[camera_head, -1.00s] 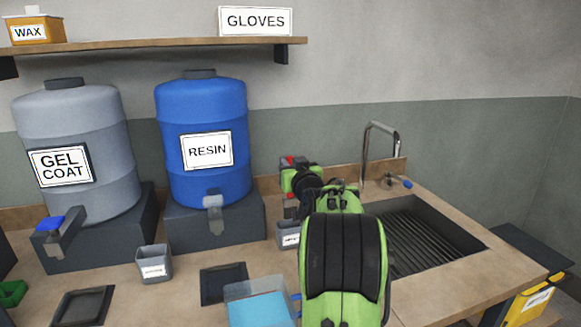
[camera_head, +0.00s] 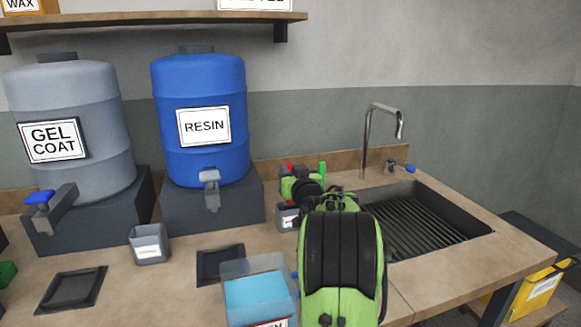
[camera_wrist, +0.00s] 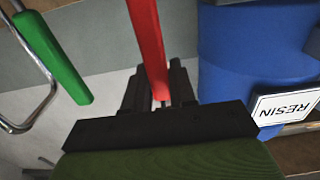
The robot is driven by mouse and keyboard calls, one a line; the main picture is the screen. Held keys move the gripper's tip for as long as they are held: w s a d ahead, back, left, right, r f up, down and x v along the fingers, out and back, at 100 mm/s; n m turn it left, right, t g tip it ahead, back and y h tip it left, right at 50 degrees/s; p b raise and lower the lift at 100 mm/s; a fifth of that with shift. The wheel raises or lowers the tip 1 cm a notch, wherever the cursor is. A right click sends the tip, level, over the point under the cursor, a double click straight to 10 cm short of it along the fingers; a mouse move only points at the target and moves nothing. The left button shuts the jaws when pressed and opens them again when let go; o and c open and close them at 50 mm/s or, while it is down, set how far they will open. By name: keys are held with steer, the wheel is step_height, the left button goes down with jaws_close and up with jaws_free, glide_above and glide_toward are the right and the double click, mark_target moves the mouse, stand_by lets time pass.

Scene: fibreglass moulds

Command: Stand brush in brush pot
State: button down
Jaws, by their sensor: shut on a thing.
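My gripper (camera_wrist: 160,85) is shut on a red brush handle (camera_wrist: 147,35), which runs between its black fingers in the wrist view. In the head view the red tip (camera_head: 290,166) shows just above my gripper (camera_head: 290,187). A small grey pot with a white label (camera_head: 288,219) stands on the counter directly below my gripper, partly hidden by my arm. The brush's lower end is hidden, so I cannot tell whether it is inside the pot. A green handle (camera_head: 322,168) stands upright to the right; it also shows in the wrist view (camera_wrist: 58,62).
The blue resin drum (camera_head: 200,90) and its tap are close on the left. A sink (camera_head: 425,228) and tap (camera_head: 368,140) lie to the right. A grey cup (camera_head: 150,246), a dark tray (camera_head: 220,266) and a clear box with blue contents (camera_head: 258,292) stand in front.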

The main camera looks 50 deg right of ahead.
steer(key=c, duration=0.8)
jaws_free()
steer(key=shift+c, duration=0.2)
steer(key=v, duration=1.5)
steer(key=shift+s+a, duration=0.15)
steer(key=shift+s, duration=0.2)
steer(key=shift+s, duration=0.1)
